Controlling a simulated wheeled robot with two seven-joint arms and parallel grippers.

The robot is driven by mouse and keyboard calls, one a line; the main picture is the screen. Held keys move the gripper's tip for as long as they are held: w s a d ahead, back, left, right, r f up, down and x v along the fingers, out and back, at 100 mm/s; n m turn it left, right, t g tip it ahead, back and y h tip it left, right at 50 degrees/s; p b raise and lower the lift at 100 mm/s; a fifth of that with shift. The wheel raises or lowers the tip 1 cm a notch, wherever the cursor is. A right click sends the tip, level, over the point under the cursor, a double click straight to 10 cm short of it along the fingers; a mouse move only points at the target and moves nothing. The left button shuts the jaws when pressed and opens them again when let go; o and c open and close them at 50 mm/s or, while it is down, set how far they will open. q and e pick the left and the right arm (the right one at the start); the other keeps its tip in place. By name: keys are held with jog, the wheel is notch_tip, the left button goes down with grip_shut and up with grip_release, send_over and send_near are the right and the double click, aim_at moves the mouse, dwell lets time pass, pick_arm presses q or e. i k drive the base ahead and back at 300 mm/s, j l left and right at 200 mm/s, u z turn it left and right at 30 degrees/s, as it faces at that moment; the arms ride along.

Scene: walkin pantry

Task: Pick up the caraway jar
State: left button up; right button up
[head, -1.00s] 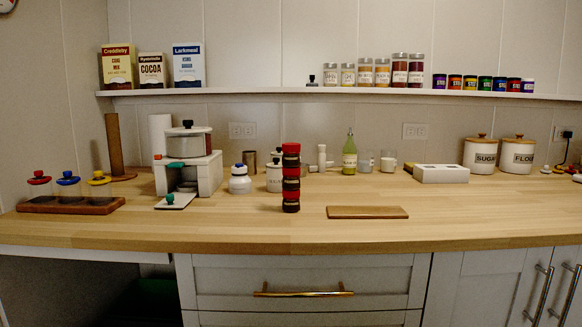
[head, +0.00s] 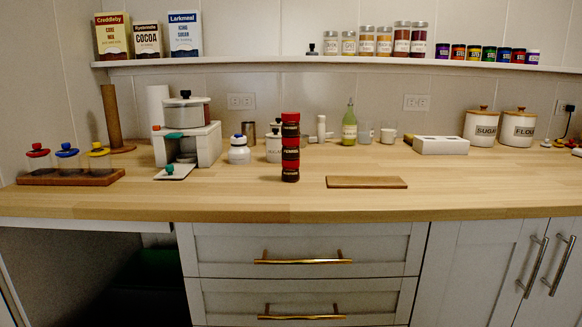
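A stack of dark spice jars with red lids (head: 290,147) stands upright on the wooden counter, a little left of the picture's middle. The jars sit one on top of another. Their labels are too small to read surely, so I cannot tell which one is the caraway jar. Several small jars (head: 383,42) also stand on the wall shelf, with labels I cannot read. Neither of my grippers is in view.
A flat wooden board (head: 366,182) lies right of the stack. A white stand with a glass pot (head: 187,142), a white jar (head: 239,154) and a green bottle (head: 349,127) stand around and behind it. The counter (head: 240,200) is clear in front.

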aim_at(290, 127)
jog(key=i+l, duration=0.15)
jog(key=l, duration=0.2)
jog(key=i+l+u, duration=0.1)
jog(key=l, duration=0.2)
jog(key=i+l, duration=0.15)
jog(key=l, duration=0.2)
jog(key=i+l+u, duration=0.1)
jog(key=l, duration=0.25)
jog(key=i+l, duration=0.15)
jog(key=l, duration=0.2)
jog(key=j+u, duration=0.05)
